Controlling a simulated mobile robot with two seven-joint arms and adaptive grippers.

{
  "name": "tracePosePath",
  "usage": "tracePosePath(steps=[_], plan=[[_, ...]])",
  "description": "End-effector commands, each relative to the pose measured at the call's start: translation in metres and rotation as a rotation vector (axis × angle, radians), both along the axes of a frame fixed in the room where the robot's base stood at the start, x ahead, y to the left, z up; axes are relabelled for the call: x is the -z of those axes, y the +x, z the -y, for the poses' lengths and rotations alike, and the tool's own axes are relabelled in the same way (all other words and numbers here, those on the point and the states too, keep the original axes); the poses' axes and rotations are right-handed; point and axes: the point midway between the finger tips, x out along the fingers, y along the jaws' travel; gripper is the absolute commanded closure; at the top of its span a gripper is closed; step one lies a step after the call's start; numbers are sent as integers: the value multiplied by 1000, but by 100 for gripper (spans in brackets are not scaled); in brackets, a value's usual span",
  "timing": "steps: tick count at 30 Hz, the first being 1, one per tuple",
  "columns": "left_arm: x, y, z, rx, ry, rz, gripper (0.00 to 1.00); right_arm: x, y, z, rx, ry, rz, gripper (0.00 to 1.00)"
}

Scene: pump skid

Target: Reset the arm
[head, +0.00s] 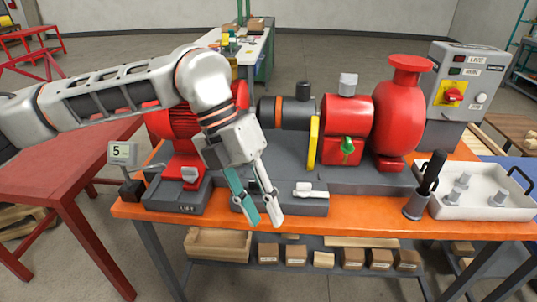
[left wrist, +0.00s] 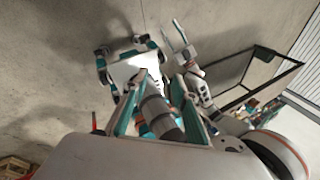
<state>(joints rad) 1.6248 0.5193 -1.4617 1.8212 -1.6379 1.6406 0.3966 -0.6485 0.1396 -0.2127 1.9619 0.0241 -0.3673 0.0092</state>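My left arm reaches in from the left in the head view, over the orange-topped bench (head: 380,222). My left gripper (head: 264,221) points down in front of the pump skid, with one teal and one pale finger. Its fingertips are apart and nothing shows between them. In the left wrist view the fingers of my left gripper (left wrist: 155,108) also stand apart, with parts of my own body behind them. A pale two-pronged end in that view looks like my right gripper (left wrist: 182,42), too small to judge. My right gripper is not in the head view.
The red motor (head: 178,122), red pump (head: 400,115) and yellow guard (head: 313,142) stand behind the gripper. A white handle (head: 303,189) is close to its right. A black-handled tool in a cup (head: 415,207) and a white tray (head: 480,208) stand further right. A red table (head: 60,165) is at left.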

Motion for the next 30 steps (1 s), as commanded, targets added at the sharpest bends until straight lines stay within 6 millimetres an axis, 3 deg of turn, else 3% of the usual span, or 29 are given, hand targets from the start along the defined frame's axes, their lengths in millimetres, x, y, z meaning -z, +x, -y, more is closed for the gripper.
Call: tracePosePath(steps=[5,10,15,18,23,27,30], plan=[[4,-11,14,23,-59,-38,72,0,0,0,0,1,1,60],[7,-47,64,77,-293,-167,72,0,0,0,0,1,2,60],[-14,-78,113,67,-608,-325,72,0,0,-1,0,1,1,60],[-32,-84,133,19,-791,-410,72,0,0,-1,0,1,1,60],[-60,-73,148,-124,-1063,-539,72,0,0,0,1,1,0,60],[-75,-44,145,-311,-1275,-639,72,0,0,0,1,1,0,60],[-73,-16,133,-480,-1401,-700,72,0,0,0,1,1,0,60]])
